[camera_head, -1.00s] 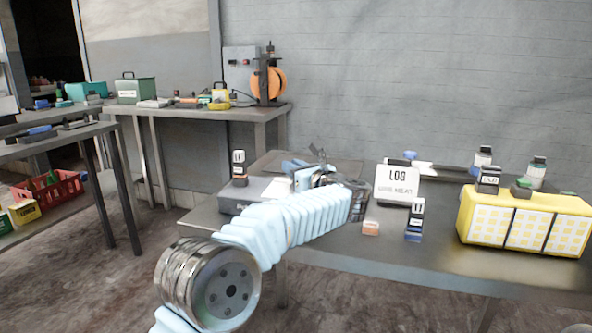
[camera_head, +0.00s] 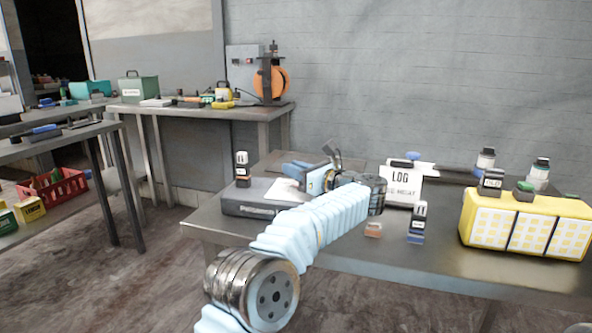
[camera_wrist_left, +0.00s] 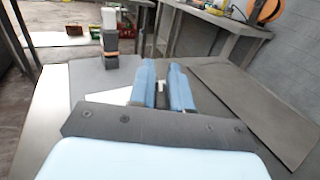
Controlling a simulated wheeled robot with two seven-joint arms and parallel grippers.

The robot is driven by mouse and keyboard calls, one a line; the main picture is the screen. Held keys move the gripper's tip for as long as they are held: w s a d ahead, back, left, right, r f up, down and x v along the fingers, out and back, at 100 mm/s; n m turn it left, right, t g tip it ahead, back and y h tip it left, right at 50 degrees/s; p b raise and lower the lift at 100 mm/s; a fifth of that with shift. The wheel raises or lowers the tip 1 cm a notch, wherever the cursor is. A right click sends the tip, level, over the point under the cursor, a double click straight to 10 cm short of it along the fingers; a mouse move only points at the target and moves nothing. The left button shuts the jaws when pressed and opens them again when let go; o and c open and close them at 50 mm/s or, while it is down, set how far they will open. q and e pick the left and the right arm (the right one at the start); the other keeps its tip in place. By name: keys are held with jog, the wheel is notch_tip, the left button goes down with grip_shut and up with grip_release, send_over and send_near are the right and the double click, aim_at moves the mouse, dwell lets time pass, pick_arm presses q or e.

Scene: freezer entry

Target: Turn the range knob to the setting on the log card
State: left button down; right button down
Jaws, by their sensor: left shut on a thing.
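A dark grey box (camera_head: 250,209) with a label on its front edge stands at the left of the table, a white sheet or panel (camera_head: 284,190) on its top. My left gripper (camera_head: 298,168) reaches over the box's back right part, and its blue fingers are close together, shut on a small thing. The left wrist view shows the fingers (camera_wrist_left: 163,80) with a small pale piece between them; the range knob itself is hidden or too small to make out. The white LOG card (camera_head: 402,190) stands right of my wrist, its lower line partly covered and unreadable. My right gripper is out of view.
A black-and-white bottle (camera_head: 242,170) stands on the box's back left; another (camera_head: 418,222) stands before the card beside a small orange block (camera_head: 373,230). A yellow case (camera_head: 525,222) fills the table's right. The front table strip is clear.

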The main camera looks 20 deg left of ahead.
pick_arm(q)
jog(key=c, duration=1.1)
grip_release()
jog(key=shift+c, duration=0.2)
jog(key=b+v, duration=0.2)
jog(key=v, duration=1.2)
